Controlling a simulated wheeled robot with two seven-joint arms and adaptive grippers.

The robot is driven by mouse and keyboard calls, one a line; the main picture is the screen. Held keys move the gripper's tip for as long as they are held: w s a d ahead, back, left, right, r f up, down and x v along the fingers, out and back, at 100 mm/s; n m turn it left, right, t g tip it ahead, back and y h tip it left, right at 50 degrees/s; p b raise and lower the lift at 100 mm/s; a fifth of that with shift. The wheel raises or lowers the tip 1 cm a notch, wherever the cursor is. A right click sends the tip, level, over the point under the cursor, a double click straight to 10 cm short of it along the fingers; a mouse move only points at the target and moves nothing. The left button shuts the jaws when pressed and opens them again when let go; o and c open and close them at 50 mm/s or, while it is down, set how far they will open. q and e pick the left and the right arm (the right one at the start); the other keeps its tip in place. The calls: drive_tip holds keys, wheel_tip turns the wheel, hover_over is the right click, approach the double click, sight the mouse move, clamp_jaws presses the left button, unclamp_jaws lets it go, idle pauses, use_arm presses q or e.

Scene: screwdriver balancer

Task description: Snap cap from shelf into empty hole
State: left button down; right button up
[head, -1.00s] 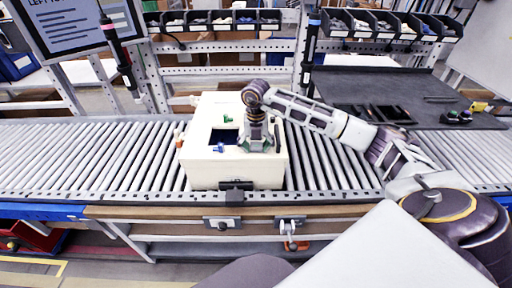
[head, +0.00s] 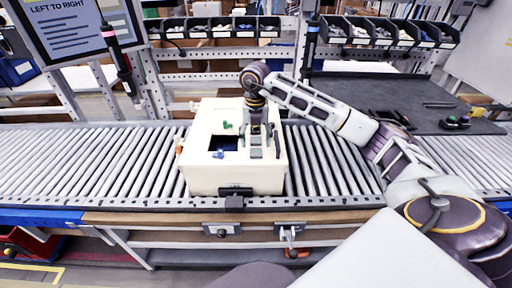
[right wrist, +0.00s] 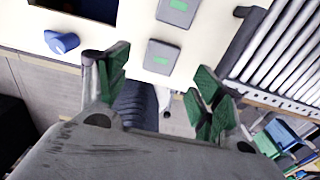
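A cream box (head: 205,184) sits on the roller conveyor, with a dark square opening (head: 226,143) in its top. A small green piece (head: 227,125) is behind the opening and a blue piece (head: 218,154) in front of it. The blue piece also shows in the right wrist view (right wrist: 62,42). Two grey rectangular pieces with green marks (right wrist: 163,56) (right wrist: 178,10) are on the box top. My right gripper (right wrist: 160,88) is open and empty, its green-padded fingers apart; in the head view it is over the box's right part (head: 262,148). I cannot identify the cap or empty hole. My left gripper is out of view.
Small-parts bins (head: 378,30) line the rack behind the conveyor. A dark worktable (head: 440,95) stands at the back right with small items on it. The conveyor rollers (head: 85,160) are clear left of the box.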

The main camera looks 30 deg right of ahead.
drive_tip(key=shift+r, duration=2.35)
